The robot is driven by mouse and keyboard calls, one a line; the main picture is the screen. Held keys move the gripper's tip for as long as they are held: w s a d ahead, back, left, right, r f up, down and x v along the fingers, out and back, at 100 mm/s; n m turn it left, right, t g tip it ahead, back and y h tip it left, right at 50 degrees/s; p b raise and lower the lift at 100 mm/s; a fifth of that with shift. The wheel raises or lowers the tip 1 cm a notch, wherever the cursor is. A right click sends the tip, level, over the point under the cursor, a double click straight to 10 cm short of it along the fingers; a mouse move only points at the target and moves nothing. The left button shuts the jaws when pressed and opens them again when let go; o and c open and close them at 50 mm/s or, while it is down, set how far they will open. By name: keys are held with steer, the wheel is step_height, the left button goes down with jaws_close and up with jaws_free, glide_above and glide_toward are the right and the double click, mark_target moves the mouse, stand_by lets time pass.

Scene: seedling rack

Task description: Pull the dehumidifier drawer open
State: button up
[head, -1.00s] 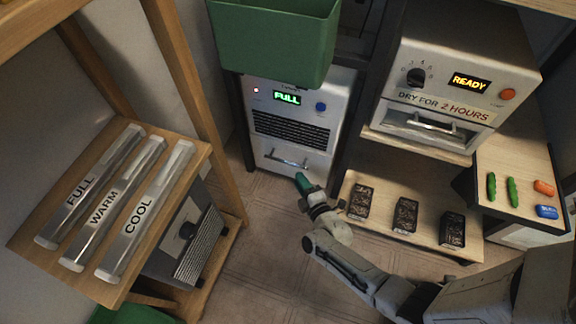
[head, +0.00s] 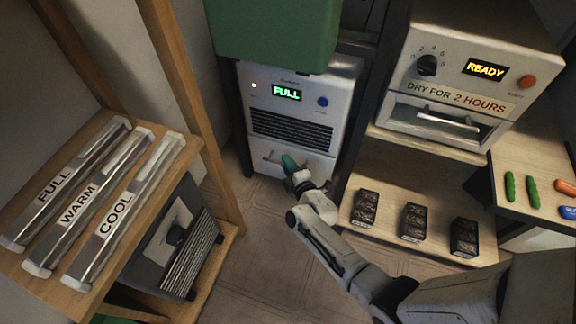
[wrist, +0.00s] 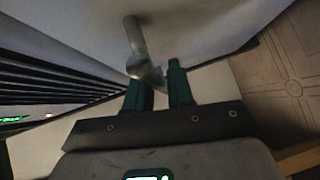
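The dehumidifier (head: 320,90) is a white cabinet with a lit green FULL display. Its drawer (head: 310,160) is the lower front panel, which looks closed. The bar handle (head: 270,159) is partly hidden behind my gripper (head: 291,163) in the head view. In the wrist view, the metal handle (wrist: 137,42) runs down to the tips of my gripper (wrist: 160,80). The green fingers stand apart, with the handle's near end at or just beyond the gap. I cannot tell whether it lies fully between them.
A green bin (head: 270,35) overhangs the dehumidifier. A dryer (head: 470,75) reading READY stands on the right, above a low shelf (head: 385,222) with several dark blocks. A wooden stand (head: 190,160) holds labelled tubes on the left. The tiled floor (head: 255,235) before the drawer is clear.

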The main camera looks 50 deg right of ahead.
jaws_close()
steer(key=shift+a, duration=0.1)
stand_by(0.3)
steer(key=s+a+p, duration=0.2)
steer(key=a+p, duration=0.3)
steer(key=a, duration=0.2)
steer(key=s+a+p, duration=0.3)
steer(key=a+p, duration=0.2)
steer(key=a, duration=0.2)
steer(key=shift+s+a, duration=0.25)
steer(key=shift+a, duration=0.15)
jaws_free()
